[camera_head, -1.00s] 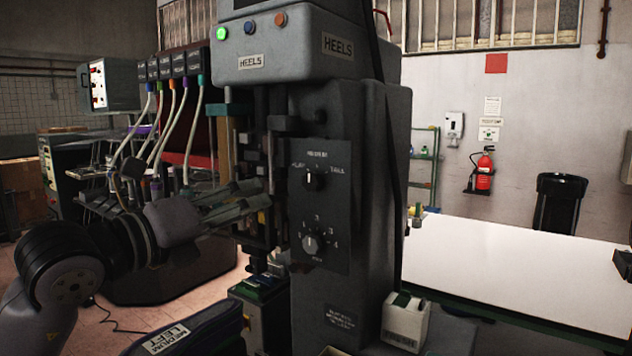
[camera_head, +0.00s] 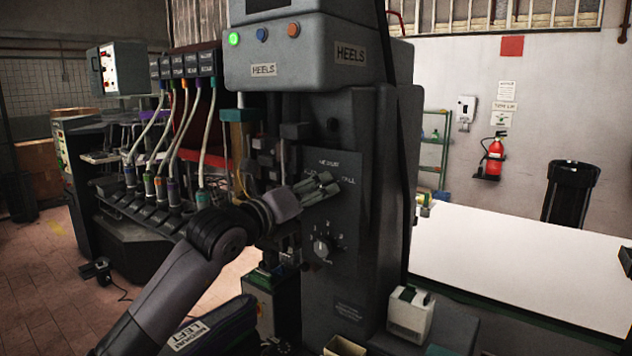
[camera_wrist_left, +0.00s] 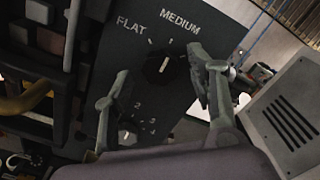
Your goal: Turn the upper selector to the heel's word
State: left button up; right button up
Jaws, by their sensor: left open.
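The upper selector (camera_wrist_left: 163,68) is a round dark knob with a white mark on a dark panel (camera_head: 345,225). In the left wrist view the words FLAT and MEDIUM show beside it. The mark slants up towards the MEDIUM side; its exact setting is hard to tell. My left gripper (camera_head: 318,190) is open in front of the panel and hides the knob in the head view. In the left wrist view its fingers (camera_wrist_left: 158,88) stand on either side of the knob; contact is not clear. A label reading MEDIUM LEFT (camera_head: 190,335) is at the lower left. My right gripper is out of view.
A lower numbered dial (camera_head: 322,247) sits just below on the same panel. The grey HEELS press head (camera_head: 310,55) overhangs above. Hoses (camera_head: 180,140) stand left. A white table (camera_head: 520,262) lies right, and a small white box (camera_head: 410,312) stands near the press foot.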

pick_arm(q)
jog(key=shift+w+d, duration=0.3)
jog(key=shift+w, duration=0.2)
jog(key=shift+c, duration=0.4)
jog(key=shift+f, duration=0.1)
jog(key=c, duration=1.1)
